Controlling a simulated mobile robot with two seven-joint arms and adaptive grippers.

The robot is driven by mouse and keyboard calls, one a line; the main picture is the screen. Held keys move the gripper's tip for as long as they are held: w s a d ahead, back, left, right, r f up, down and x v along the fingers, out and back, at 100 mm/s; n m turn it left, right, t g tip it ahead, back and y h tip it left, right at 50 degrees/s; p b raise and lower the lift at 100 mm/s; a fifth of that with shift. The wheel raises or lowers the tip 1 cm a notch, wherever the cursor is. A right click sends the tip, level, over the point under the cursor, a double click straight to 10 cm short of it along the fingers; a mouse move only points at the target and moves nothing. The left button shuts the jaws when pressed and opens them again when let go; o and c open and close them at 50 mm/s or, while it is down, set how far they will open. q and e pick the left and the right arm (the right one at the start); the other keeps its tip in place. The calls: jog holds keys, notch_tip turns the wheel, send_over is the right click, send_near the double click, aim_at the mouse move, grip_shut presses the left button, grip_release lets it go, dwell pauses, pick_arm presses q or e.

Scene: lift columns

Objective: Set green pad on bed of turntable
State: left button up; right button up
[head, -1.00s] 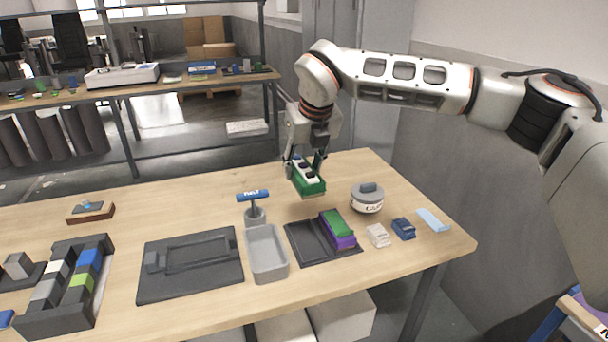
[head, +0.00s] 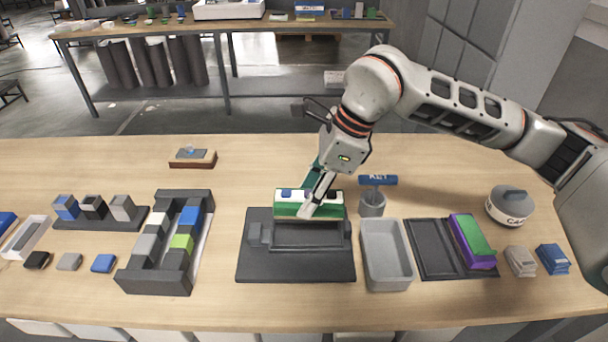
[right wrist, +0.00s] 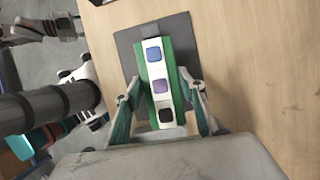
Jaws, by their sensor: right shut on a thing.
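My right gripper (head: 316,200) is shut on a long green pad (head: 284,211) with a white top strip. In the right wrist view the pad (right wrist: 174,58) carries blue, purple and black squares, with one finger of the gripper (right wrist: 160,88) on each long side. The pad is over the back part of a dark plate with a raised rectangular frame (head: 258,270), which looks like the turntable's bed. Whether the pad touches the frame I cannot tell. My left gripper is not seen in the head view.
A grey bin (head: 370,272) and a blue-topped stand (head: 373,203) are close to the plate's right. A dark tray (head: 425,262) holds a purple block with a green top (head: 473,240). A dark rack of coloured blocks (head: 150,283) stands left. The table's back is mostly clear.

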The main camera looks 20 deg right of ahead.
jog(key=shift+a+n, duration=0.2)
jog(key=shift+n, duration=0.1)
jog(key=shift+s+f+b, duration=0.15)
jog(key=shift+f+b, duration=0.3)
jog(key=shift+f, duration=0.2)
jog(key=shift+f+b, duration=1.2)
jog(key=shift+f, duration=0.95)
jog(key=shift+f+b, duration=0.6)
jog(key=shift+f, duration=0.4)
dwell(0.3)
jog(key=o, duration=1.5)
